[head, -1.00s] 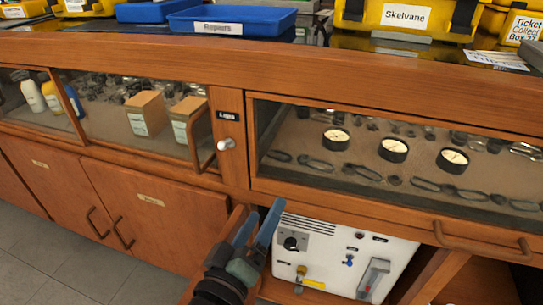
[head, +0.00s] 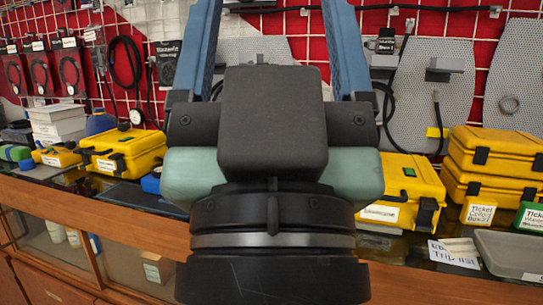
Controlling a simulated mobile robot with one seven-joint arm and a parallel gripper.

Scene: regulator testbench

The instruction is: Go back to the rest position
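My gripper (head: 272,25) is raised close in front of the head camera and fills the middle of the view. It points upward, and its two blue fingers stand wide apart with nothing between them. The fingertips run out of the top edge. The gripper and wrist hide the middle of the bench and part of the wall behind it.
Yellow cases (head: 127,150) stand on the bench at left, and more yellow cases (head: 497,160) at right. A grey lidded box (head: 510,254) lies at the front right.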

